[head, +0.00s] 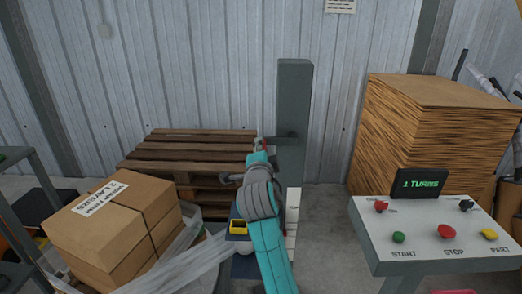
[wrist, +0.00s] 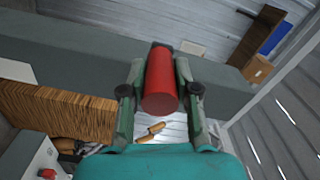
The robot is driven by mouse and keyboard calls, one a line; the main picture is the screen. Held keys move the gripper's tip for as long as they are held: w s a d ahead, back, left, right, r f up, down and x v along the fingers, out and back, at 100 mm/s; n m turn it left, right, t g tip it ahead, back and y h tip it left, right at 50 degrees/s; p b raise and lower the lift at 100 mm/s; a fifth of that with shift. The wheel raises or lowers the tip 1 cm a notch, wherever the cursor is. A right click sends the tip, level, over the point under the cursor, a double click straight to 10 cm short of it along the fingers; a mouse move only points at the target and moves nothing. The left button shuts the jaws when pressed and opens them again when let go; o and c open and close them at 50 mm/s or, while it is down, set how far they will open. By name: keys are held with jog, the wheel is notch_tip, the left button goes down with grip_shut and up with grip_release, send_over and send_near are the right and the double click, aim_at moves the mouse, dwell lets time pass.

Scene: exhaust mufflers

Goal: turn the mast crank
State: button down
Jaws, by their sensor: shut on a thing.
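The grey mast (head: 294,110) stands upright in front of the corrugated wall. Its crank arm (head: 282,137) sticks out to the left at mid height. A red crank handle (wrist: 160,85) lies between the two fingers in the wrist view, and my gripper (head: 259,146) is shut on it. In the head view my teal arm and grey wrist come up from below and mostly hide the handle. In the wrist view the mast (wrist: 80,73) runs across behind the handle.
A control panel (head: 420,225) with START, STOP and PART buttons stands at the right, before a tall brown stack (head: 435,130). Wooden pallets (head: 190,150) lie behind my arm on the left. A taped cardboard box (head: 115,225) and clear film are at the front left.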

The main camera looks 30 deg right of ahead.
jog(key=shift+r, duration=0.15)
jog(key=c, duration=0.8)
grip_release()
jog(key=shift+c, duration=0.2)
jog(key=v, duration=1.2)
